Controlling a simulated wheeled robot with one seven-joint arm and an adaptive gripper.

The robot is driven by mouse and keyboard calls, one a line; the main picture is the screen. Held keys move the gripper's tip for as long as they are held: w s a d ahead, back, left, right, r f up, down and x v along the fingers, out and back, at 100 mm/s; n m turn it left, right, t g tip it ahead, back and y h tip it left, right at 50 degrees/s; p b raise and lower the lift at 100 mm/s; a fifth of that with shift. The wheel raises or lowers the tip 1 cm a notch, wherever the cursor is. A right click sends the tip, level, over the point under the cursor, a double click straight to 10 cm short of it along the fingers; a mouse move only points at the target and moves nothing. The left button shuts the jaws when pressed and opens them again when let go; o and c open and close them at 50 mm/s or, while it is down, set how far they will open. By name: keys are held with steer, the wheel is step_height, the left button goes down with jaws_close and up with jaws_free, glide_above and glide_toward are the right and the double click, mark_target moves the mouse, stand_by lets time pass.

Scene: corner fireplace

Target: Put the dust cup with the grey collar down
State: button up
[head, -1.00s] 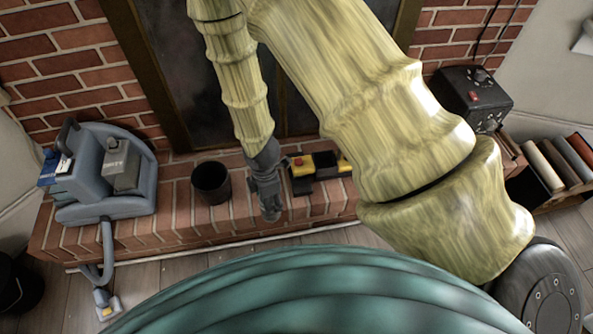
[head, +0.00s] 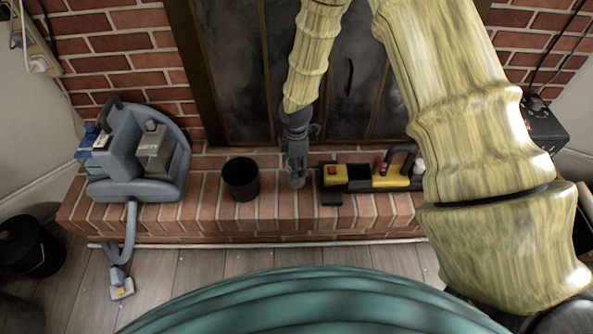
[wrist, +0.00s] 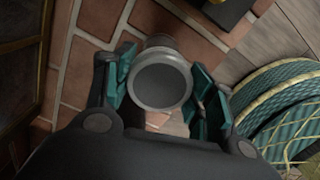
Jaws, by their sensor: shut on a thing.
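The dust cup with the grey collar (wrist: 162,82) is between my fingers in the wrist view, its round grey rim facing the camera. My gripper (wrist: 165,98) is shut on it, with a teal-padded finger on each side. In the head view my gripper (head: 297,172) hangs over the brick hearth (head: 215,214), just right of a dark open bin. The cup is mostly hidden by the gripper there. I cannot tell whether the cup touches the bricks.
The dark bin (head: 241,180) stands close left of my gripper. A yellow and black tool carrier (head: 385,182) sits close on its right. A blue-grey vacuum machine (head: 140,155) stands at the hearth's left end. Bare brick shows in front of my gripper.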

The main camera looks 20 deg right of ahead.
steer(key=shift+w+f+b, duration=0.2)
steer(key=shift+f+b, duration=0.65)
steer(key=shift+f, duration=0.95)
steer(key=o, duration=1)
step_height(320, 180, up, 12)
steer(key=p, duration=0.4)
steer(key=shift+r, duration=0.1)
steer(key=s+a+f+m+y, duration=0.1)
steer(key=s+f+m, duration=0.5)
steer(key=s+f, duration=0.5)
steer(key=s+d+f+m, duration=0.1)
steer(key=s+m, duration=0.3)
steer(key=s, duration=0.4)
steer(key=s+d+f+m, duration=0.2)
steer(key=s+f+m, duration=0.1)
steer(key=s, duration=0.5)
steer(key=s+d+f+m+h, duration=0.1)
steer(key=s+f+m, duration=0.1)
steer(key=s+m, duration=0.3)
steer(key=shift+s+d+f, duration=0.1)
steer(key=shift+s, duration=0.95)
steer(key=shift+s+d+f, duration=0.1)
steer(key=shift+s, duration=0.9)
